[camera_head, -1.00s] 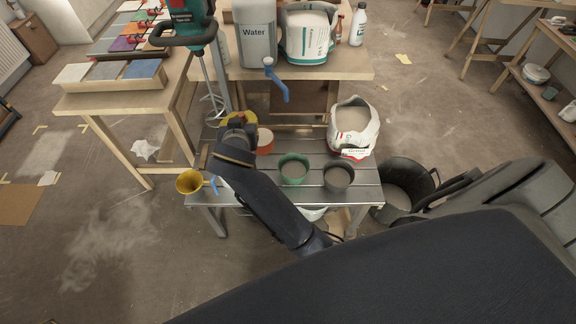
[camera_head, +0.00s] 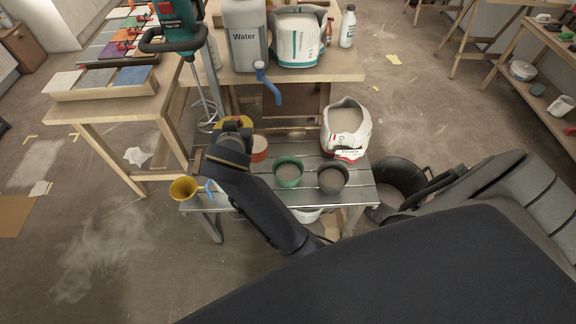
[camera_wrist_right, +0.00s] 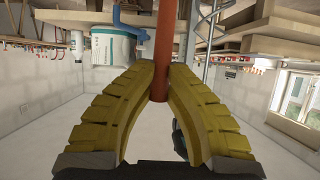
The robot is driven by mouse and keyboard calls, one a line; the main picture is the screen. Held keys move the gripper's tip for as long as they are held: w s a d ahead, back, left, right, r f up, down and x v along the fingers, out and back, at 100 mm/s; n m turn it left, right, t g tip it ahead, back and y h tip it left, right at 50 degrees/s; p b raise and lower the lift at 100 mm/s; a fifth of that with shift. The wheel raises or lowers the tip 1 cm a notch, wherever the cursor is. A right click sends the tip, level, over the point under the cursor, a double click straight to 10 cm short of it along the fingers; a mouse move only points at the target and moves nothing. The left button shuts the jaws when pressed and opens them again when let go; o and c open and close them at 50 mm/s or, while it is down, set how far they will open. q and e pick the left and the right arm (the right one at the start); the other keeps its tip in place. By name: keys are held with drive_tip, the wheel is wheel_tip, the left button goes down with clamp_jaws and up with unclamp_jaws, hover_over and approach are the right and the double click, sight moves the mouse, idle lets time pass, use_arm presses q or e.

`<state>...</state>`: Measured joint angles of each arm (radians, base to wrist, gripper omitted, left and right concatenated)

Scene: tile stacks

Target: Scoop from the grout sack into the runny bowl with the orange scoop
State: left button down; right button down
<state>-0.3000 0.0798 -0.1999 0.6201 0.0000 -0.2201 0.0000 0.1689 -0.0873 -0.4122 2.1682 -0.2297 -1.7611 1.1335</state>
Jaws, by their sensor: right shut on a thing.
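The grout sack (camera_head: 355,142), white with red print, stands open at the right of the grey slatted bench, grey powder inside. My right gripper (camera_head: 235,124) is over the bench's left part, left of the sack. In the right wrist view its yellow fingers (camera_wrist_right: 158,80) are shut on the orange-red handle of the orange scoop (camera_wrist_right: 165,45). The scoop's head is not clearly seen. A green bowl (camera_head: 288,182) and a dark grey bowl (camera_head: 332,188) stand in front of the sack. An orange bowl (camera_head: 260,156) is partly behind my gripper. I cannot tell which is runny. My left gripper is out of view.
A yellow funnel-like vessel (camera_head: 184,188) is at the bench's left front corner. A dark bucket (camera_head: 401,172) stands right of the bench. Behind are a water container (camera_head: 245,52), another sack (camera_head: 297,45) and a mixer (camera_head: 178,15). Bench room between the orange bowl and sack is clear.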

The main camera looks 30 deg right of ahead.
drive_tip(key=shift+w+d+f+m+g+y, duration=0.55)
drive_tip(key=shift+d+f+m+y, duration=1)
drive_tip(key=shift+d, duration=3.5)
drive_tip(key=d+f+y+p, duration=0.1)
drive_tip(key=d+f, duration=0.3)
drive_tip(key=f, duration=1)
drive_tip(key=shift+w+f+y+p, duration=0.15)
drive_tip(key=shift+w+y+p, duration=0.2)
drive_tip(key=shift+p, duration=0.1)
drive_tip(key=shift+d+m+g+y, duration=0.25)
drive_tip(key=shift+d+m+y, duration=0.35)
drive_tip(key=shift+d, duration=0.55)
drive_tip(key=shift+w+d+f+m+y, duration=0.15)
drive_tip(key=shift+d+f+m+y, duration=0.35)
drive_tip(key=shift+d+f, duration=0.55)
drive_tip(key=shift+w+d+f+m+y, duration=0.15)
drive_tip(key=shift+d+y, duration=0.2)
drive_tip(key=shift+d, duration=0.25)
drive_tip(key=shift+d+m+y, duration=0.1)
drive_tip(key=shift+d+y, duration=0.25)
drive_tip(key=shift+d, duration=0.25)
drive_tip(key=shift+d+f, duration=0.1)
drive_tip(key=shift+f, duration=0.1)
